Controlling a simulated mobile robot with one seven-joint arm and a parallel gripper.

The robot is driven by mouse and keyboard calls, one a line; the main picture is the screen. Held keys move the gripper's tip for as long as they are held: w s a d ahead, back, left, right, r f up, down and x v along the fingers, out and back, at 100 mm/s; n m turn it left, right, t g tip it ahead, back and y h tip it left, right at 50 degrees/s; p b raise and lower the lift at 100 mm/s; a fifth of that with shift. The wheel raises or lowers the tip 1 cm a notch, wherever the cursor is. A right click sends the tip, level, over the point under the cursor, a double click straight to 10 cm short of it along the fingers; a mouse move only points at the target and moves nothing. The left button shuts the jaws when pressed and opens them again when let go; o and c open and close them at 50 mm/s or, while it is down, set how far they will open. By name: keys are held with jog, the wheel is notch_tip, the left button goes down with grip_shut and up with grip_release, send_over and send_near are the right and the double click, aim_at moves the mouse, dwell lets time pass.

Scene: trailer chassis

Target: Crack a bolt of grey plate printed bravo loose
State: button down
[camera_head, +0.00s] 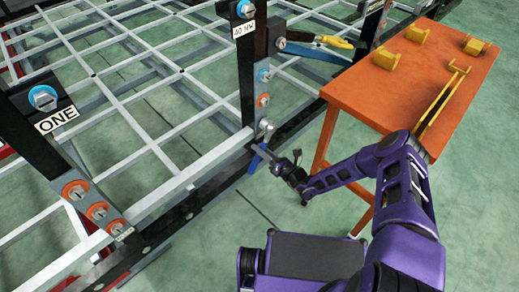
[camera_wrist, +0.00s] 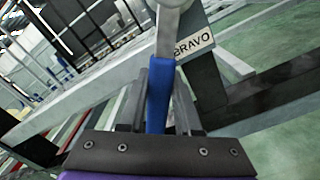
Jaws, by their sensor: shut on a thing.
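My gripper (camera_head: 262,152) is shut on the blue handle of a wrench. In the wrist view, the blue handle (camera_wrist: 159,95) stands between the two dark fingers of my gripper (camera_wrist: 160,108), and its grey shank runs up to a round head at the top edge. The white label printed BRAVO (camera_wrist: 193,43) is on a grey plate just right of the shank. In the head view, the wrench head (camera_head: 266,125) is at the foot of the middle black post. The bolt under it is hidden, so I cannot tell how it sits.
An orange table (camera_head: 350,100) stands right, with yellow brackets (camera_head: 416,34) on it. A post labelled ONE (camera_head: 57,120) stands left. The chassis rail runs below my gripper; green floor in front is clear.

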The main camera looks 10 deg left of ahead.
jog(key=shift+w+d+f+n, duration=0.1)
jog(key=shift+w+n, duration=0.1)
jog(key=shift+n, duration=0.1)
jog(key=shift+w+d+f+n, duration=0.3)
jog(key=shift+w+d+n, duration=0.15)
jog(key=shift+n, duration=0.45)
jog(key=shift+s+a+r+m, duration=0.1)
jog(key=shift+s+a+m, duration=0.05)
jog(key=shift+m, duration=0.15)
dwell(0.3)
jog(key=shift+p+v, duration=0.85)
jog(key=shift+v, duration=2.1)
jog(key=shift+s, duration=0.15)
